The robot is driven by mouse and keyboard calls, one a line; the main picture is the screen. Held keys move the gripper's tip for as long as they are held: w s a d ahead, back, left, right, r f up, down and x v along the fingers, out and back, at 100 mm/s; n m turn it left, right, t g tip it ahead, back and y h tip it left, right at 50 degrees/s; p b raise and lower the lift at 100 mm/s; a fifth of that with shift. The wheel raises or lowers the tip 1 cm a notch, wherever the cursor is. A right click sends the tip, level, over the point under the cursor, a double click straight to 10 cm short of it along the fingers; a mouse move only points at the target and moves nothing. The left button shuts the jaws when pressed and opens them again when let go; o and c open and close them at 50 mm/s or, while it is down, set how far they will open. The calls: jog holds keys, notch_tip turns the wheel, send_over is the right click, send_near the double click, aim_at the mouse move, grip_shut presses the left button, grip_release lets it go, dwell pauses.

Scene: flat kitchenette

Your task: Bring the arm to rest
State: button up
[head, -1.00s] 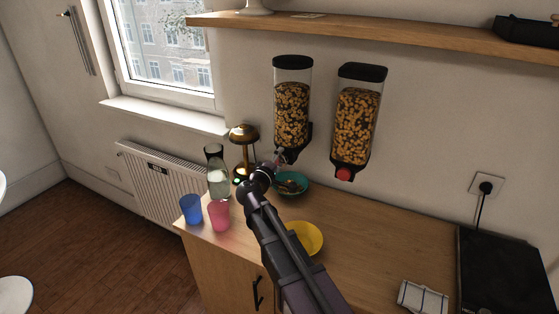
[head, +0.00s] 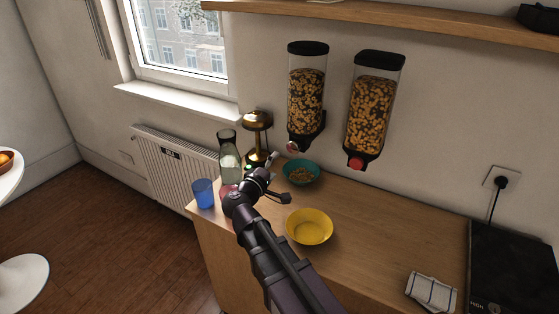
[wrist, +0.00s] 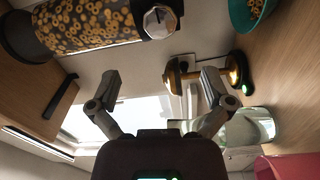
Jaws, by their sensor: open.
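My gripper (head: 279,181) is open and empty above the counter, in front of the teal bowl (head: 302,181). In the wrist view its two fingers (wrist: 161,80) are spread wide with nothing between them. The left cereal dispenser (head: 306,98) hangs on the wall beyond the gripper, apart from it; its pale knob also shows in the wrist view (wrist: 159,22). The teal bowl stands below this dispenser with cereal in it. My arm reaches in from the bottom of the head view.
A glass carafe (head: 229,150), gold lamp (head: 257,123), blue cup (head: 203,193) and pink cup (wrist: 292,167) stand close left of my gripper. A yellow bowl (head: 310,228) is right of my arm. The right dispenser (head: 372,105) hangs above the counter, whose middle right is clear.

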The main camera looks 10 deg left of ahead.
jog(key=shift+s+a, duration=0.1)
jog(key=shift+s, duration=0.25)
jog(key=s+d+f+m+g+p, duration=0.1)
jog(key=s+d+f+m+g, duration=0.1)
jog(key=d, duration=0.6)
jog(key=s+d+f+m+g+p, duration=0.2)
jog(key=d+f+m+g, duration=0.2)
jog(key=d, duration=0.4)
jog(key=s+d+f+m+g+y+p, duration=0.1)
jog(key=s+d+f+m+g, duration=0.1)
jog(key=d+f+g, duration=0.3)
jog(key=shift+s+d+f+m+g, duration=0.15)
jog(key=shift+d+m+g, duration=0.3)
jog(key=shift+d, duration=0.55)
jog(key=shift+s+d+r+m+g, duration=0.1)
jog(key=shift+s+d+m+g, duration=0.15)
jog(key=shift+d+g, duration=0.6)
jog(key=s+d+y, duration=0.1)
jog(key=s, duration=0.1)
jog(key=s+d+m+g+y+p, duration=0.1)
jog(key=y, duration=0.1)
jog(key=s+d+f+m+g+y+p, duration=0.1)
jog(key=s, duration=0.1)
jog(key=shift+s+d+f, duration=0.1)
jog(key=shift+s+d, duration=0.05)
jog(key=shift+s, duration=0.15)
jog(key=shift+s+m+g+y, duration=0.3)
jog(key=shift+s+g+y, duration=0.3)
jog(key=shift+y, duration=0.3)
